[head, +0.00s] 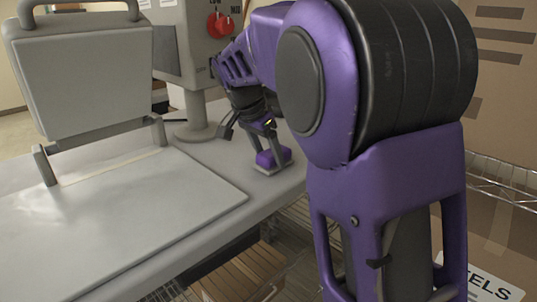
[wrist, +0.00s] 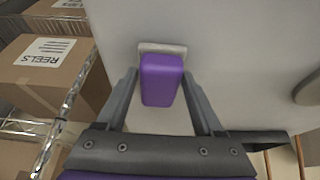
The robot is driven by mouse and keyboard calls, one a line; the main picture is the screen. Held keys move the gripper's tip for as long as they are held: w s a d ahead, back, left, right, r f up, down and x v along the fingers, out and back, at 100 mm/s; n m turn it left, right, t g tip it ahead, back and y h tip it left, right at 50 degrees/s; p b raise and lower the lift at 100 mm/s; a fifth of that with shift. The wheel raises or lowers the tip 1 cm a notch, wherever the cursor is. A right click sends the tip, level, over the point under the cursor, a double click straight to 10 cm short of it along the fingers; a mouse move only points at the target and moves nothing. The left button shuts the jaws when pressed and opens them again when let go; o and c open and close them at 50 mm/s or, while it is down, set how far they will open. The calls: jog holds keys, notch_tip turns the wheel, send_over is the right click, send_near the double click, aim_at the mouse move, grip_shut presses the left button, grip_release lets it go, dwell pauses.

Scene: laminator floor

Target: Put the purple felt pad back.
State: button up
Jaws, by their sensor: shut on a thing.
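The purple felt pad (head: 273,158) is a small purple block with a pale flat layer at its lower end. In the head view it is at the right edge of the grey worktop (head: 225,171), beside the machine's post. The pad (wrist: 161,82) also shows in the wrist view, between the two grey fingers of my gripper (wrist: 160,88). My gripper (head: 262,138) points down and is shut on the pad. The pale layer is at or very near the worktop; I cannot tell whether it touches.
The laminator's raised grey lid (head: 85,80) and pale flat bed (head: 130,215) fill the left. A grey control box with a red knob (head: 219,24) stands on a post (head: 196,115) behind. Cardboard boxes (wrist: 45,72) sit on a wire rack (wrist: 50,142). A wooden crate (head: 240,272) is below.

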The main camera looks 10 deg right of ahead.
jog(key=shift+f, duration=0.1)
jog(key=o, duration=1.3)
jog(key=shift+r, duration=0.25)
jog(key=p+v, duration=0.2)
jog(key=v, duration=0.9)
jog(key=shift+r, duration=0.35)
jog(key=shift+s+a, duration=0.1)
